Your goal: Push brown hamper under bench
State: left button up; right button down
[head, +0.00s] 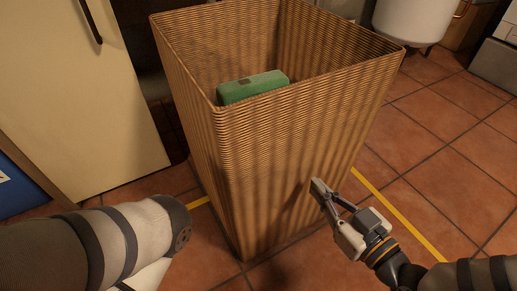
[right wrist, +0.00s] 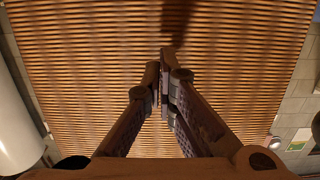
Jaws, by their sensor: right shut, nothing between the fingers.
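The brown hamper (head: 270,160) is a tall, open-topped woven basket standing upright on the tiled floor in front of me. A green box-like item (head: 252,87) shows inside it. My right gripper (head: 317,188) is shut and empty, with its fingertips at the hamper's near right face, low down; I cannot tell if they touch. In the right wrist view the closed fingers (right wrist: 163,75) point at the hamper's woven wall (right wrist: 90,60), which fills most of the picture. My left arm comes in at the lower left, but its gripper does not show. I cannot make out a bench.
A cream cabinet or fridge (head: 75,100) with a dark handle stands left of the hamper. A white rounded vessel (head: 415,18) stands on legs at the back right. A yellow line (head: 400,215) crosses the floor. The terracotta floor (head: 440,130) to the right is clear.

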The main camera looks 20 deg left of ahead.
aim_at(307, 174)
dwell(0.4)
jog(key=shift+r+b+x, duration=0.15)
jog(key=shift+b+x, duration=0.4)
jog(key=shift+x, duration=0.7)
jog(key=shift+r+b+x, duration=0.1)
jog(key=shift+b+x, duration=0.4)
jog(key=shift+x, duration=0.75)
jog(key=shift+w+a, duration=0.3)
jog(key=shift+a, duration=0.2)
jog(key=shift+b+x, duration=1.1)
jog(key=shift+x, duration=0.3)
jog(key=shift+w+a+r, duration=0.25)
jog(key=shift+w+a, duration=0.75)
jog(key=shift+a, duration=0.3)
